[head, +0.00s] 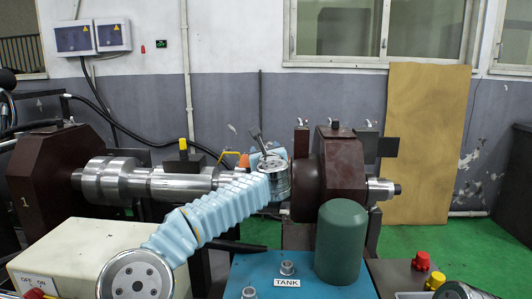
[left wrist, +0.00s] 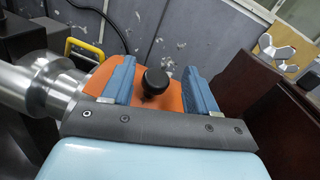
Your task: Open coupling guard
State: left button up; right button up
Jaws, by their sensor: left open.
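The coupling guard (left wrist: 180,98) is an orange cover with a black knob (left wrist: 153,83) standing up from it, seen in the left wrist view. In the head view only a small orange part of the guard (head: 244,161) shows, behind my left arm's wrist. My left gripper (left wrist: 159,78) is open, with one blue finger on each side of the knob and gaps between. I cannot tell whether the fingertips touch the guard. In the head view the wrist hides most of the gripper. My right gripper is not in view.
A steel shaft (head: 160,182) runs between dark red housings at left (head: 50,183) and right (head: 338,165). A green cylinder (head: 341,240) stands on the blue tank (head: 245,262) in front. A cream switch box (head: 75,262) is at lower left. A yellow handle (left wrist: 84,50) shows beside the guard.

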pick_arm(q)
jog(key=shift+s+f, duration=0.1)
jog(key=shift+s, duration=0.15)
jog(key=s+d+b, duration=0.2)
jog(key=s+b, duration=0.3)
jog(key=s, duration=0.8)
jog(key=shift+d, duration=0.1)
